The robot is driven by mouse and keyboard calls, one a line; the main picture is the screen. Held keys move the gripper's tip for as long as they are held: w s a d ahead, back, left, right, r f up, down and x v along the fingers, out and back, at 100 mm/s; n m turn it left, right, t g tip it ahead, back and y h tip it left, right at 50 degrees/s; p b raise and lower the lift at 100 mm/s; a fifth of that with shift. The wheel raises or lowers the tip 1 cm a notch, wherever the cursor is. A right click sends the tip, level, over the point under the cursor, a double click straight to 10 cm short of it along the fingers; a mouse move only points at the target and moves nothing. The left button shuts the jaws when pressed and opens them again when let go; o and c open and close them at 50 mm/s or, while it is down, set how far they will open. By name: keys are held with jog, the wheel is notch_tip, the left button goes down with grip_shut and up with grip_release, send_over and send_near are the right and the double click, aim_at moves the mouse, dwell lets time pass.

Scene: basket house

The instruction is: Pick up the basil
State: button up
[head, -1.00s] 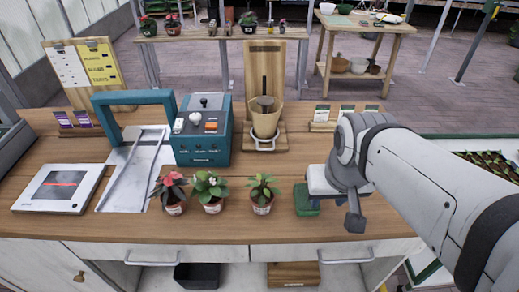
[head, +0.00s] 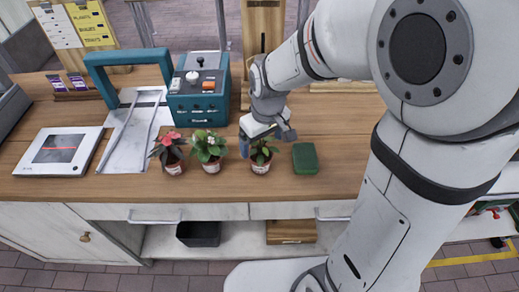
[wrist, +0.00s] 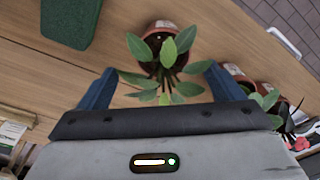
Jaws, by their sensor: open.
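The basil is most likely the leafy green plant without flowers (head: 261,156), in a small terracotta pot on the wooden counter, rightmost of three potted plants. In the wrist view its leaves (wrist: 165,60) show between and just beyond my fingers. My gripper (head: 258,146) is open, tilted down at the plant from behind, and hides part of its leaves. In the wrist view my gripper's blue fingers (wrist: 158,85) stand apart on either side of the leaves, with nothing clamped between them.
A green block (head: 305,158) lies just to the right. A teal machine (head: 199,98) and a white scanner-like device (head: 60,150) are further left. The counter's front strip is clear.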

aim_at(261, 154)
jog(key=f, duration=0.4)
jog(key=shift+s+a+f+p, duration=0.15)
jog(key=shift+a+f+p, duration=0.05)
jog(key=shift+f+p, duration=0.15)
jog(key=shift+f, duration=0.65)
jog(key=shift+c, duration=0.2)
jog(key=c, duration=1.1)
jog(key=shift+r, duration=0.1)
